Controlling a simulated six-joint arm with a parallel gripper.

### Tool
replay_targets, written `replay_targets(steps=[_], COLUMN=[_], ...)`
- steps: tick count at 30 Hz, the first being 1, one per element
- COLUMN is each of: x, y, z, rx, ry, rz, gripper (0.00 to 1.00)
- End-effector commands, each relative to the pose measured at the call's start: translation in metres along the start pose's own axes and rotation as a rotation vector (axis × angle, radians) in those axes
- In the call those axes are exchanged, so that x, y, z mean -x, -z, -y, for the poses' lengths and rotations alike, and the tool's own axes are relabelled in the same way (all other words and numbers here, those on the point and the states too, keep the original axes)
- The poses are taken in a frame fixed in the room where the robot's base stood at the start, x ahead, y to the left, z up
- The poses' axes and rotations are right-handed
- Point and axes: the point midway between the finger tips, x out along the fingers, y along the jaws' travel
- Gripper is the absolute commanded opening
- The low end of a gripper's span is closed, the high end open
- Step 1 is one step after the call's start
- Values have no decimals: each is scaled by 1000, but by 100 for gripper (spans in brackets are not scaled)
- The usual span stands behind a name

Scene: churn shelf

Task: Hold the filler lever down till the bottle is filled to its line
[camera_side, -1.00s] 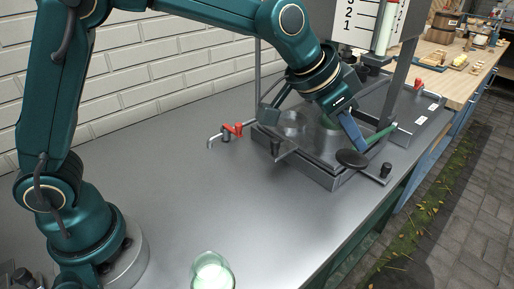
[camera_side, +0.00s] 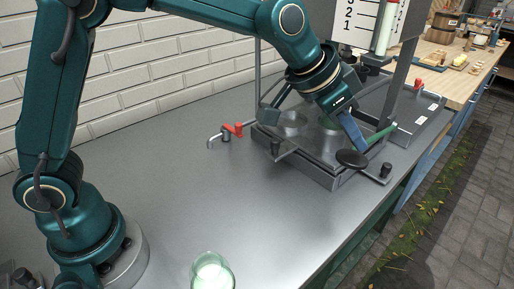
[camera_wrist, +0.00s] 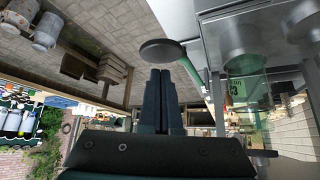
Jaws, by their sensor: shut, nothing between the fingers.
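The filler lever is a green bar (camera_side: 382,134) with a round black pad (camera_side: 352,158) at its end, at the front right of the filler tray. In the wrist view the black pad (camera_wrist: 163,48) is just beyond my fingertips and the green bar (camera_wrist: 191,70) runs beside them. My gripper (camera_side: 361,147) is shut and empty, its fingertips close to the pad; I cannot tell if they touch it. In the wrist view its two fingers (camera_wrist: 160,72) lie together. A clear greenish bottle (camera_wrist: 247,88) with a green label stands to the right there. Its fill level and line cannot be made out.
The grey filler tray (camera_side: 325,180) has a metal post (camera_side: 404,80) at its right. A red-handled tap (camera_side: 233,129) is left of the tray. A glass with pale contents (camera_side: 212,272) stands at the front. The middle of the metal bench (camera_side: 200,200) is clear.

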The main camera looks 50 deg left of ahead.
Motion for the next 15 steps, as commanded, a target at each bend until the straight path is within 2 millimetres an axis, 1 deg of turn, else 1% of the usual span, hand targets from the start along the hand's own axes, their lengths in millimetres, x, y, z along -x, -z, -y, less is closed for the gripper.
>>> replay_targets(steps=[9, 15], x=[0, -6], y=[0, -4], z=[0, 0], rx=[0, 0], ry=[0, -1], rz=[0, 2], gripper=[0, 0])
